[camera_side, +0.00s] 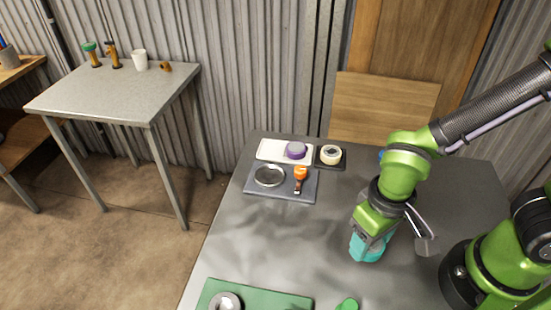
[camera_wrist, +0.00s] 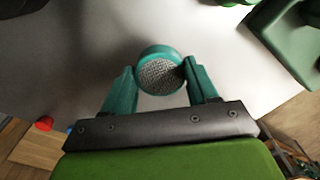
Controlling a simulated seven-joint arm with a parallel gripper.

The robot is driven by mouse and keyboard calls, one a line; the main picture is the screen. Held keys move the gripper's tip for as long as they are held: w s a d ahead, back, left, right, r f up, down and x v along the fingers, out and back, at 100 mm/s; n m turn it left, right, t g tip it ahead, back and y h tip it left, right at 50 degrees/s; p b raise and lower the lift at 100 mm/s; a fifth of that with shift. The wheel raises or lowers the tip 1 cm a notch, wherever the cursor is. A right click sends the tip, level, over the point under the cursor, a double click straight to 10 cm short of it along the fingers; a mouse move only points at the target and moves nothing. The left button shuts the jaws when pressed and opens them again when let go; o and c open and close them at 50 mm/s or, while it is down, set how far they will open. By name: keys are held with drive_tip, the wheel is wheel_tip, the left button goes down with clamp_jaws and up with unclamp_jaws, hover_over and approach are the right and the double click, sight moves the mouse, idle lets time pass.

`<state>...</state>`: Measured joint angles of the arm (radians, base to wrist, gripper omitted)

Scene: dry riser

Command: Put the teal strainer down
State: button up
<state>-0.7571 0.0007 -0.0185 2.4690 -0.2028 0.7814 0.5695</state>
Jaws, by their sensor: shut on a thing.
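The teal strainer (camera_wrist: 160,72) shows in the wrist view as a round teal rim around a grey mesh. My gripper (camera_wrist: 161,78) has teal fingers, one on each side of the strainer, and is shut on it. In the side view my gripper (camera_side: 368,250) points down over the right half of the grey table. There the fingers and the strainer merge into one teal patch, so the strainer's outline is unclear. I cannot tell whether it touches the table.
A slate tray (camera_side: 262,194) holds a silver ring (camera_side: 269,176) and an orange-handled tool (camera_side: 300,178). Behind are a white tray (camera_side: 270,147) with a purple-edged round item and a dark tray (camera_side: 340,165) with a cream roll. The middle table is clear.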

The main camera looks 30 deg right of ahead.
drive_tip(key=w+d+r+n, duration=0.1)
drive_tip(key=w+d+r, duration=0.25)
drive_tip(key=w, duration=0.25)
drive_tip(key=w+d+r+n, duration=0.2)
drive_tip(key=w+r, duration=0.3)
drive_tip(key=w, duration=0.2)
drive_tip(key=w+d+r+m, duration=0.25)
drive_tip(key=w+d, duration=0.35)
drive_tip(key=d, duration=0.4)
drive_tip(key=s+a+f+n, duration=0.15)
drive_tip(key=s+a, duration=0.25)
drive_tip(key=a, duration=0.4)
drive_tip(key=s+a+f+m, duration=0.1)
drive_tip(key=s+a+f, duration=0.1)
drive_tip(key=s, duration=0.3)
drive_tip(key=s+a+f+m, duration=0.1)
drive_tip(key=s+a+f, duration=0.1)
drive_tip(key=s+f, duration=0.3)
drive_tip(key=s+a+f+m, duration=0.1)
drive_tip(key=s+a+f, duration=0.2)
drive_tip(key=s, duration=0.3)
drive_tip(key=shift+f, duration=0.35)
drive_tip(key=shift+f+m, duration=0.15)
drive_tip(key=shift+m, duration=0.45)
drive_tip(key=shift+w+a+m, duration=0.1)
drive_tip(key=shift+m, duration=0.4)
